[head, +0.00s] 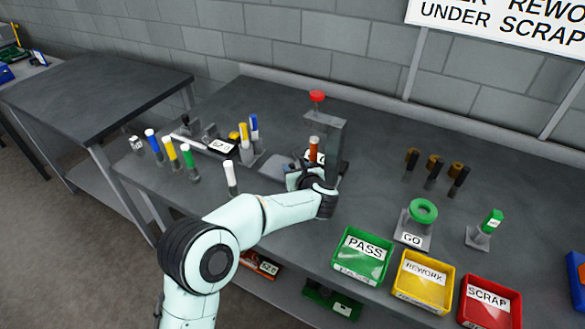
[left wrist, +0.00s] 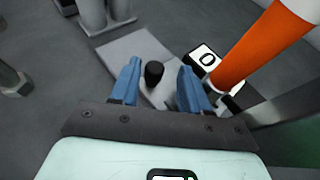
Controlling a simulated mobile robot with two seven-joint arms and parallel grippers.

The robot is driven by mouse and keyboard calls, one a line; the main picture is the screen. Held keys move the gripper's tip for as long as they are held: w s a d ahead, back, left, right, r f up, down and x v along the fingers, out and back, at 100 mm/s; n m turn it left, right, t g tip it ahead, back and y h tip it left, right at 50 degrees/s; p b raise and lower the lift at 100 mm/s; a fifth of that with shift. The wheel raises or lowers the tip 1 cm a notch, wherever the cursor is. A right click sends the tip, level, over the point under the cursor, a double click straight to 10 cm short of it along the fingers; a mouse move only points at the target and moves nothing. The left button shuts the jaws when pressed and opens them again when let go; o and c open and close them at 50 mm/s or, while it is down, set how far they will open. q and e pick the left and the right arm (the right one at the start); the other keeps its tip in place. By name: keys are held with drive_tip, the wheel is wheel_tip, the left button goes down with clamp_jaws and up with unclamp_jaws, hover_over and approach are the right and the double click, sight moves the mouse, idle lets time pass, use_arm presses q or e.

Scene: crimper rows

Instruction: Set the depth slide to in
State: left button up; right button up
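A short black knob (left wrist: 154,73) stands on a flat light grey plate (left wrist: 125,50) in the left wrist view; it looks like the depth slide's knob, but no "in" mark is readable. My left gripper (left wrist: 158,67) is open, with its blue fingers on either side of the knob; I cannot tell whether they touch it. In the head view the left gripper (head: 297,176) is low at the foot of the grey press (head: 335,150), which has a red top knob (head: 317,96). The gripper hides most of the slide there. My right gripper is not in view.
An orange, white-topped cylinder (left wrist: 265,45) stands close right of the fingers, beside a white label (left wrist: 207,58). Several coloured-top pins (head: 188,157) stand left. Green (head: 345,266), yellow (head: 408,291) and red (head: 478,317) bins sit at the front right. The bench behind the press is clear.

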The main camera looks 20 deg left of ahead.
use_arm(q)
drive_tip(key=shift+s, duration=0.15)
drive_tip(key=b+v, duration=0.1)
drive_tip(key=v, duration=1.2)
drive_tip(key=shift+d, duration=0.1)
